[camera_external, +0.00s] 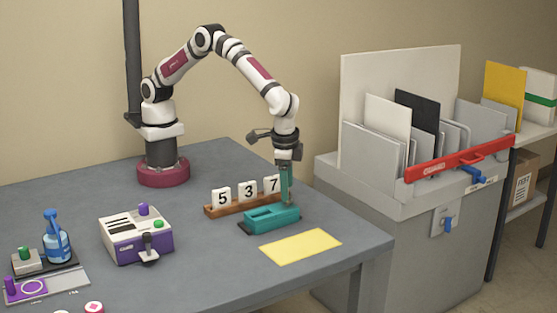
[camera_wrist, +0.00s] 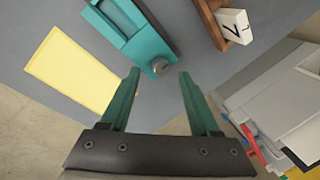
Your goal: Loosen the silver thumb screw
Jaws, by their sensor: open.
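In the external view my gripper (camera_external: 286,200) points down at the right end of the fixture. Its height above the screw is hard to tell.
A wooden rack (camera_external: 216,211) with number tiles 5, 3 and 7 stands close behind the fixture. A yellow sheet (camera_external: 300,246) lies in front. A white and purple device (camera_external: 137,237) stands to the left. A grey cabinet (camera_external: 400,240) with upright panels is to the right.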

